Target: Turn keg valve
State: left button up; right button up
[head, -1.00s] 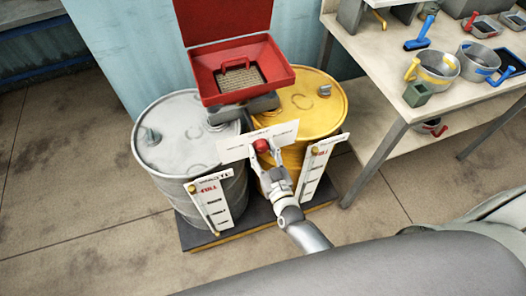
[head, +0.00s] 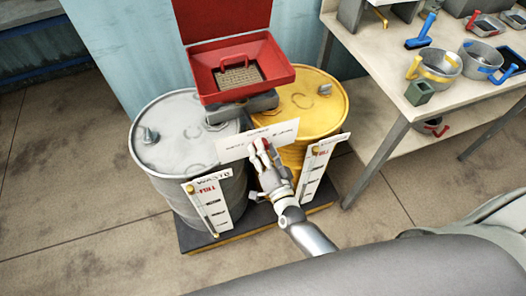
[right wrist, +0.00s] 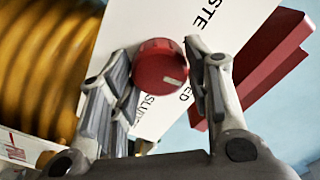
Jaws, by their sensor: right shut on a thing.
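The red round valve knob (head: 265,144) sits in front of a white label plate (head: 232,151), between a grey keg (head: 185,135) and a yellow keg (head: 300,110). My right gripper (head: 259,149) reaches it from the front and is shut on the knob. In the right wrist view the knob (right wrist: 160,76) sits between the two fingers, with a pale mark on its face. The fingers hide part of the knob in the head view. My left gripper is not in view.
A red open tray (head: 240,92) with a grate stands above the kegs. White gauge strips (head: 207,208) hang on the keg fronts. The kegs stand on a dark low platform (head: 255,222). A workbench (head: 385,65) with pots and tools is at right.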

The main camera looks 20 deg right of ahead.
jog(key=shift+f+m, duration=0.1)
jog(key=shift+m, duration=0.5)
jog(key=o, duration=1)
jog(key=shift+s, duration=0.1)
jog(key=s, duration=1.2)
jog(key=shift+d, duration=0.2)
